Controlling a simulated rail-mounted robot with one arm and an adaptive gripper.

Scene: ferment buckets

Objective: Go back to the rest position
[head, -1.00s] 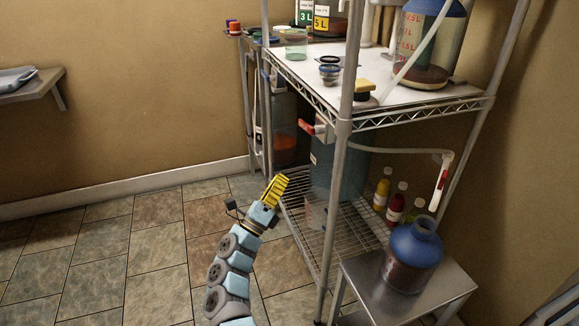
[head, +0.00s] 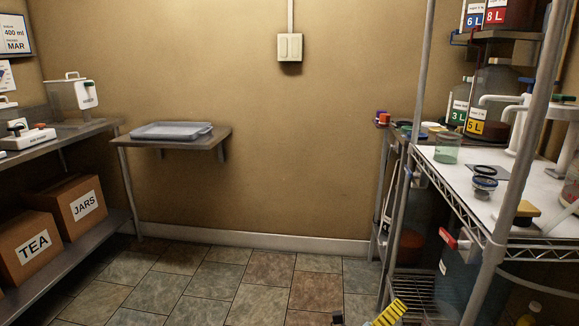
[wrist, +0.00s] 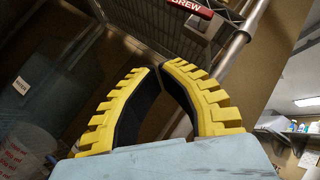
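My gripper (head: 391,312) shows only as yellow fingers at the bottom edge of the head view, in front of the wire rack. In the wrist view my gripper (wrist: 160,68) has its two yellow toothed fingers brought together at the tips. Nothing is held between them. The rest of my arm is almost wholly out of the head view.
The wire rack (head: 459,198) stands close on the right, with a jar (head: 446,148) and buckets on it. A wall shelf with a grey tray (head: 172,131) is at the back left. Boxes (head: 76,199) sit on the left shelving. The tiled floor (head: 200,285) between is clear.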

